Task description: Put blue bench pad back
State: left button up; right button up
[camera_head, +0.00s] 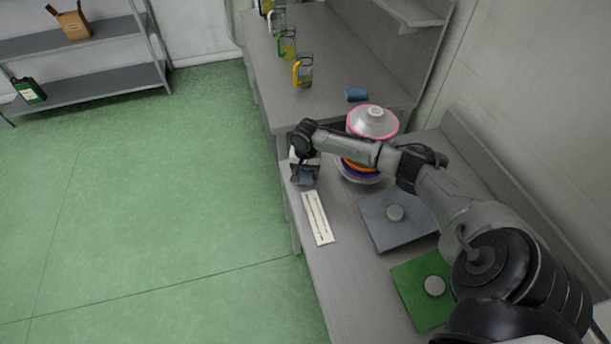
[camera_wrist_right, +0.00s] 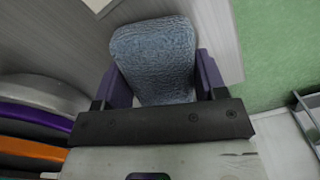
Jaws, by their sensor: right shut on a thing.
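A flat square blue-grey pad (camera_head: 376,212) with a round light knob lies on the bench, right of my right gripper in the head view; it matches the blue bench pad best. My right gripper (camera_head: 304,178) is over the bench's left edge, pointing down. It is shut on a rough-textured blue-grey block (camera_wrist_right: 155,60), which sits between the purple fingers in the right wrist view. In the head view the block (camera_head: 304,175) is small and partly covered by the gripper. My left gripper is not in view.
A green pad (camera_head: 411,283) with a knob lies nearer. A white labelled strip (camera_head: 317,218) lies close to the gripper. Stacked coloured bowls under a pink-rimmed one (camera_head: 372,114) stand behind my arm. A small blue item (camera_head: 356,94) and several jugs (camera_head: 303,72) are farther back.

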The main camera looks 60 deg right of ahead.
jog(key=shift+f, duration=0.1)
dwell(0.3)
jog(key=o, duration=0.9)
notch_tip(320, 180, up, 12)
jog(key=p, duration=1.5)
